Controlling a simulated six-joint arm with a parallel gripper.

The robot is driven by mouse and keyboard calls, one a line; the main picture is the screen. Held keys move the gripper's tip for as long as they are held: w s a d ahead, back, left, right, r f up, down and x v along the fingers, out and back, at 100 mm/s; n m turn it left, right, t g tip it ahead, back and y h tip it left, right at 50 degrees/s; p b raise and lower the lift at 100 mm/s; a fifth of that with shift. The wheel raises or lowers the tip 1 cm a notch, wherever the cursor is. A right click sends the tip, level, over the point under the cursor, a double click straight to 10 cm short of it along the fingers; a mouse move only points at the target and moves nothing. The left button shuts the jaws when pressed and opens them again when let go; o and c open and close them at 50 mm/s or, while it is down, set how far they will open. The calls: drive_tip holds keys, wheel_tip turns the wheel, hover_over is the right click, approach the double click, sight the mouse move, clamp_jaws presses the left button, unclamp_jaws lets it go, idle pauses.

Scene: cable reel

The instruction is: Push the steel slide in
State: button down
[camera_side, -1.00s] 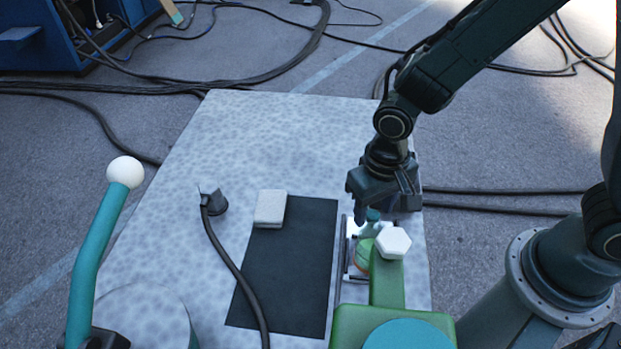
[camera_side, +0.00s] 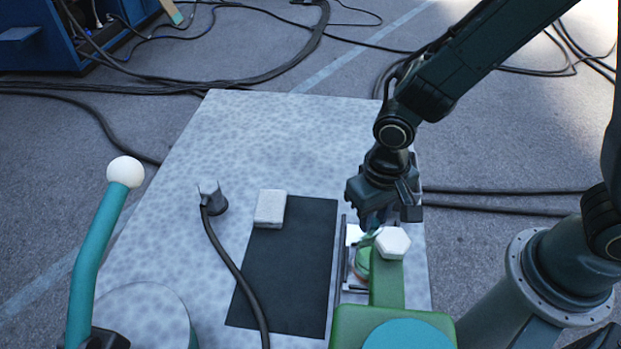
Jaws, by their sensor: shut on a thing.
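The steel slide (camera_side: 355,234) is a bright flat plate between thin rails at the right of the table, partly hidden by my gripper and the green post. A green round part (camera_side: 362,262) shows at it, half hidden behind the post. My gripper (camera_side: 374,222) points down over the far end of the slide, shut on a small teal-green grip piece there. The fingertips and this piece are largely covered, so the exact contact is hard to see.
A green post with a white hexagonal knob (camera_side: 392,243) stands close in front of my gripper. A dark mat (camera_side: 290,270) lies left of the rails, with a grey block (camera_side: 270,209) on its corner. A black cable plug (camera_side: 213,200) lies further left. The table's far part is clear.

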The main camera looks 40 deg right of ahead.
drive_tip(key=shift+s+a, duration=1)
drive_tip(key=c, duration=1.2)
unclamp_jaws()
drive_tip(key=shift+r, duration=0.15)
drive_tip(key=shift+r, duration=6.8)
